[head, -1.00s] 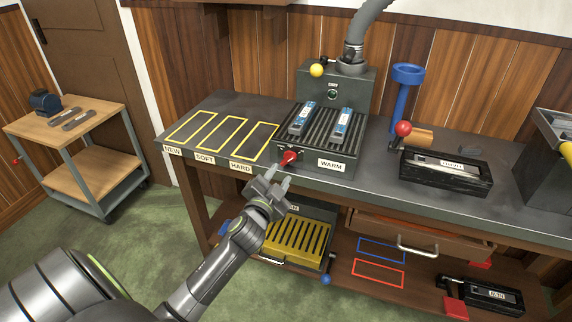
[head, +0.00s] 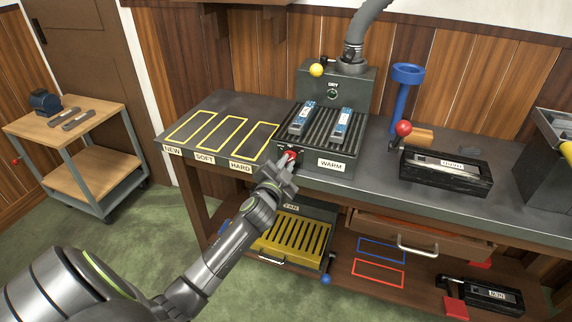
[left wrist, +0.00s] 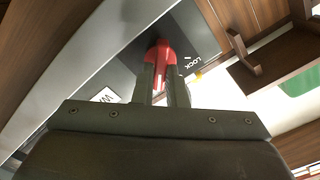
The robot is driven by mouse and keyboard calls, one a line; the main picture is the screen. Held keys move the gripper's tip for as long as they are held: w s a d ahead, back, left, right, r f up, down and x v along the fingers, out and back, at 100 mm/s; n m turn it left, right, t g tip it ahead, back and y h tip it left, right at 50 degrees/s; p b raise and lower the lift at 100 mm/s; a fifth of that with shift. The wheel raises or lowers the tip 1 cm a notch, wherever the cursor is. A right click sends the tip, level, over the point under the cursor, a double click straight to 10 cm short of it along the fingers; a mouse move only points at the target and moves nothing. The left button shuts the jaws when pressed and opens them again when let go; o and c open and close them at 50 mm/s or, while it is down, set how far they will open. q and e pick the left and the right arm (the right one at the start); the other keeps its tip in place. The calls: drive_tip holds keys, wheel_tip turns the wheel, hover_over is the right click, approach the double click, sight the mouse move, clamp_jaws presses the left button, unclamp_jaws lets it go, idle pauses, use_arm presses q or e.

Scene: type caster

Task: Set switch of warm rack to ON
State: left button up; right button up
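The warm rack (head: 312,168) is a dark ribbed box on the bench with a WARM label on its front. Its red switch (head: 290,154) sits at the front left corner. My left gripper (head: 287,163) is at this switch, its fingers close together around the red handle. In the left wrist view the red switch (left wrist: 161,47) shows between and beyond the two fingers (left wrist: 161,78), which look shut on it. A LOCK marking shows beside it there. I cannot read the switch's setting, as the fingers cover part of it. My right gripper is not in view.
Two blue-labelled pieces (head: 302,118) lie on the rack's ribs. A grey dry unit (head: 335,88) with a yellow knob stands behind. Yellow outlined slots (head: 217,132) to the left are empty. A yellow slatted tray (head: 292,240) sits below the bench, near my forearm.

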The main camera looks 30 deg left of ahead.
use_arm(q)
drive_tip(key=shift+m+p, duration=0.45)
drive_tip(key=shift+m, duration=0.15)
clamp_jaws()
drive_tip(key=shift+f+m, duration=0.1)
drive_tip(key=shift+m, duration=0.6)
drive_tip(key=o, duration=0.7)
unclamp_jaws()
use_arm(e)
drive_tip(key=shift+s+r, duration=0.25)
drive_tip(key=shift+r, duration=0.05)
use_arm(q)
drive_tip(key=shift+v, duration=8.75)
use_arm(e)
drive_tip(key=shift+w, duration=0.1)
use_arm(q)
drive_tip(key=shift+w+d, duration=0.1)
